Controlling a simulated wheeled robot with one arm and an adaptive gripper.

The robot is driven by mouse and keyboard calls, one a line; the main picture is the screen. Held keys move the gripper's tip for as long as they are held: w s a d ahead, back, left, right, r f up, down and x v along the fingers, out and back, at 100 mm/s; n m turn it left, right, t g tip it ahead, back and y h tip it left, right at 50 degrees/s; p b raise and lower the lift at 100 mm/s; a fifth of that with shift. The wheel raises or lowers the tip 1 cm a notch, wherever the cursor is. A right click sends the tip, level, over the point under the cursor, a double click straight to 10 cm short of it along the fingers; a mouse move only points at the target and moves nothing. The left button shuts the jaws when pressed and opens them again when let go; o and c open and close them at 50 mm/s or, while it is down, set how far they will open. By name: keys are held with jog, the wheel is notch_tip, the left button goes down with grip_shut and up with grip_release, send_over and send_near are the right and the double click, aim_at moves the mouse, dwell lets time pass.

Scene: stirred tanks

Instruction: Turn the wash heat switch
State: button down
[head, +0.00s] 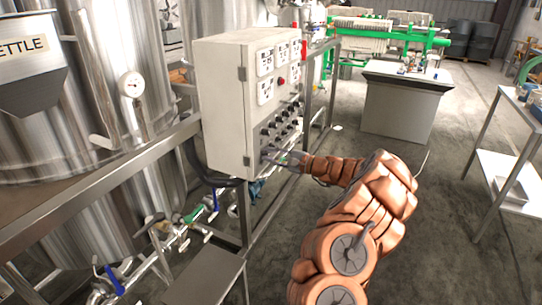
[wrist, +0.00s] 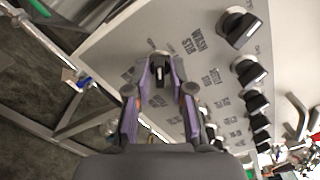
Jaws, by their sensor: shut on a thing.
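A grey control box (head: 225,100) stands beside the steel tanks, with rows of black rotary switches (head: 283,121) on its face. My gripper (head: 270,155) reaches the lower corner of that face. In the wrist view my gripper (wrist: 160,70) has its two fingers on either side of one black switch (wrist: 158,69) with a pale pointer line, and is shut on it. The lettering beside it is turned and blurred. A word like "WASH" shows nearby, but I cannot tell for sure which switch it labels. In the head view the gripped switch is hidden by the fingers.
More black switches (wrist: 241,26) run in a row to the right in the wrist view. A steel frame rail (head: 100,185) and pipes with blue-handled valves (head: 110,280) lie left and below. A grey bench (head: 400,110) stands behind. Open floor lies right of my arm.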

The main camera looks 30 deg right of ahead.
jog(key=shift+m+p, duration=0.3)
jog(key=m+p, duration=0.1)
jog(key=m, duration=0.1)
jog(key=shift+r+m+p, duration=0.1)
jog(key=shift+m+p, duration=0.2)
jog(key=shift+p, duration=0.05)
jog(key=shift+m+p, duration=1.1)
jog(key=shift+m, duration=1.1)
jog(key=c, duration=1.2)
grip_release()
jog(key=shift+c, duration=0.2)
jog(key=shift+s, duration=0.1)
jog(key=v, duration=1.2)
